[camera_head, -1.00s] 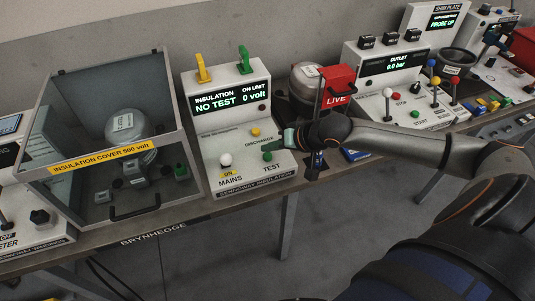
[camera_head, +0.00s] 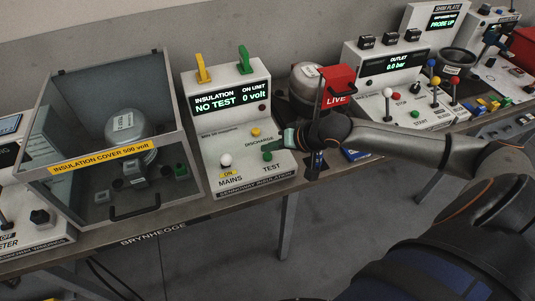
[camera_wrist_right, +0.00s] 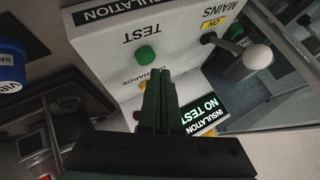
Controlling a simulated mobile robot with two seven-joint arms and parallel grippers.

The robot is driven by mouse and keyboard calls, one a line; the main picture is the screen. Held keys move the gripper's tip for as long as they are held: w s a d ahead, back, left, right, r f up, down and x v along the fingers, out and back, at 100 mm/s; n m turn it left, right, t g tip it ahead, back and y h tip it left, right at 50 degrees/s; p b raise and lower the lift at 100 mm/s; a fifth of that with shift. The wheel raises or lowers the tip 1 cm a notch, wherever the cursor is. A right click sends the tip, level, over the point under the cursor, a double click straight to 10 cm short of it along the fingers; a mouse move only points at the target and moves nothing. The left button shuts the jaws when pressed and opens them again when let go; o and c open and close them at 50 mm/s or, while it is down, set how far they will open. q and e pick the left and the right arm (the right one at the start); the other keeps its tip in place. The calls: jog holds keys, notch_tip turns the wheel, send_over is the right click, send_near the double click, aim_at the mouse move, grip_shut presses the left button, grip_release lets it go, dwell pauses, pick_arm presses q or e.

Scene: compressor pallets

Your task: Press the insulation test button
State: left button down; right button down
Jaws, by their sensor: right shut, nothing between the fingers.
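My left gripper is not in view.
A yellow discharge button (camera_head: 255,132) and a white mains lever (camera_head: 225,160) marked ON are near the test button. A clear-sided insulation cover (camera_head: 105,155) stands left. A red LIVE box (camera_head: 338,87) stands right, behind my arm.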

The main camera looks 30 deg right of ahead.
jog(key=shift+f, duration=0.1)
jog(key=shift+f, duration=0.25)
jog(key=shift+f, duration=0.6)
dwell(0.8)
jog(key=shift+r+p, duration=1)
jog(key=shift+p, duration=0.4)
